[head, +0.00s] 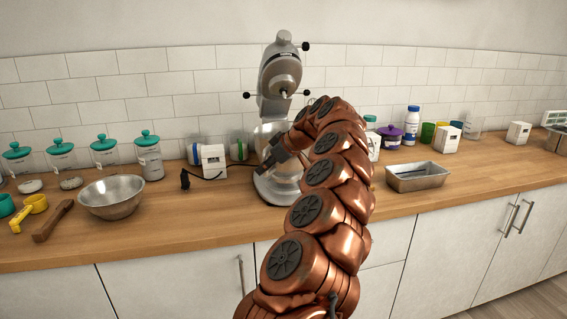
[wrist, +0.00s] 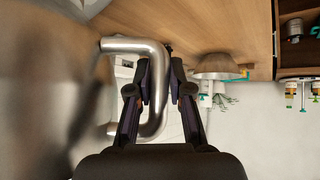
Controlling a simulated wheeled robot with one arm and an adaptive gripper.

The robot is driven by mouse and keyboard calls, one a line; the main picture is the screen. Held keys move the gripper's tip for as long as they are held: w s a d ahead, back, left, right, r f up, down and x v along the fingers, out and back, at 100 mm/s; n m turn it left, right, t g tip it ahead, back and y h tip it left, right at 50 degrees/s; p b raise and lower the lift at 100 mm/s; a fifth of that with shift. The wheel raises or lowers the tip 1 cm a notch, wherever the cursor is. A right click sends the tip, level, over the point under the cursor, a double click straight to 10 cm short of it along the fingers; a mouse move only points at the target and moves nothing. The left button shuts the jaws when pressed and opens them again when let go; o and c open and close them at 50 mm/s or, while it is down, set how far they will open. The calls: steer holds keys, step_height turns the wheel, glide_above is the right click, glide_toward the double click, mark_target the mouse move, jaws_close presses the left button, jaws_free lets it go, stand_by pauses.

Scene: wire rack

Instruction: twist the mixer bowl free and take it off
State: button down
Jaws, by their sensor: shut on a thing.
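The mixer (head: 281,75) stands on the counter against the tiled wall, with its grey head raised above a round base (head: 275,190). In the wrist view the mixer bowl (wrist: 38,90) fills the left side as a large, blurred metal surface. Its bent tubular handle (wrist: 135,46) sticks out to the right. My gripper (wrist: 160,66) is shut on this handle, one finger on each side of the tube. In the head view my gripper (head: 274,156) is at the mixer's front, and my copper arm hides much of the bowl. I cannot tell whether the bowl is still seated.
A loose metal bowl (head: 112,197), a wooden utensil (head: 53,221) and several teal-lidded jars (head: 148,155) are at the left. A white box (head: 214,161) with a black cable is beside the mixer. A metal loaf pan (head: 417,177) is to the right, with bare counter around it.

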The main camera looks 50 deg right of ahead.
mark_target(267, 153)
steer(key=shift+r, duration=0.3)
steer(key=shift+r+p, duration=0.75)
steer(key=shift+r, duration=0.65)
